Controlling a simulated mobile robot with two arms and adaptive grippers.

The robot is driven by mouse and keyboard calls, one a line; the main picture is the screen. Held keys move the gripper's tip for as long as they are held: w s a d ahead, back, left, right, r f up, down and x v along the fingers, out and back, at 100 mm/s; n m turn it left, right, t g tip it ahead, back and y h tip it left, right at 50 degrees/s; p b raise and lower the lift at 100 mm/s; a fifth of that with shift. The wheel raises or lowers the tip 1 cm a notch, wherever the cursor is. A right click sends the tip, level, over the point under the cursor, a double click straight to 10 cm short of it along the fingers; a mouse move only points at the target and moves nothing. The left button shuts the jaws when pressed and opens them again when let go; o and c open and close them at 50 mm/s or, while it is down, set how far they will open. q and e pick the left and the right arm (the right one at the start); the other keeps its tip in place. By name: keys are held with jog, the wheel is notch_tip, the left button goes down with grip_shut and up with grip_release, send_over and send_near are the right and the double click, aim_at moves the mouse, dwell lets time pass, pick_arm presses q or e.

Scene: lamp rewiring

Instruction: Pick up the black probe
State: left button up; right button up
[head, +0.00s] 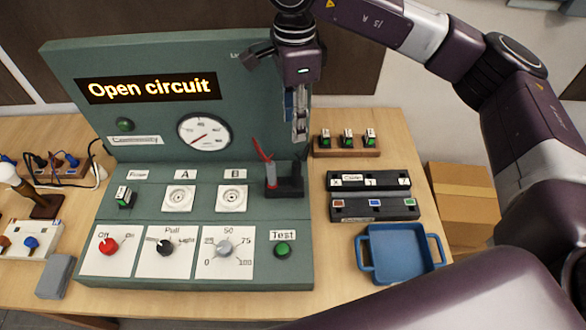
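The black probe (300,168) stands upright in the dark probe holder (285,191) at the right end of the green test panel. A red probe (266,158) stands beside it on the left, tilted. My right gripper (298,132) points down just above the black probe, with its fingertips close to the probe's upper end. I cannot tell whether they touch it, and the finger gap is too small to read. My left gripper is not in view.
The panel's upright back (150,75) stands behind and reads "Open circuit". A wooden block with several green-and-black pieces (347,150), dark cases (370,181) and a blue tray (395,245) lie to the right. A cardboard box (460,200) is beyond the table.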

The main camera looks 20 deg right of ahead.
aim_at(296, 171)
jog(key=f+b, duration=0.1)
jog(key=s+f+b, duration=0.1)
jog(key=f+b, duration=0.2)
jog(key=shift+s, duration=0.25)
jog(key=f+b, duration=0.3)
jog(key=f, duration=0.1)
jog(key=shift+w+b, duration=0.35)
jog(key=shift+w, duration=0.05)
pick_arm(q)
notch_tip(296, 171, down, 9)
pick_arm(e)
jog(key=shift+f+b, duration=0.25)
jog(key=shift+b, duration=0.1)
jog(key=shift+s+f, duration=0.2)
jog(key=shift+f, duration=0.15)
jog(key=f+p, duration=0.2)
jog(key=f, duration=0.1)
jog(key=f+p, duration=0.2)
jog(key=f, duration=0.1)
jog(key=shift+s+d, duration=0.1)
jog(key=shift+d, duration=0.1)
jog(key=shift+f, duration=0.5)
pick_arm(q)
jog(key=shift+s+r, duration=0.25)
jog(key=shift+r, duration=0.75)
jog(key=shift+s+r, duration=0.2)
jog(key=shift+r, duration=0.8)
pick_arm(e)
grip_shut()
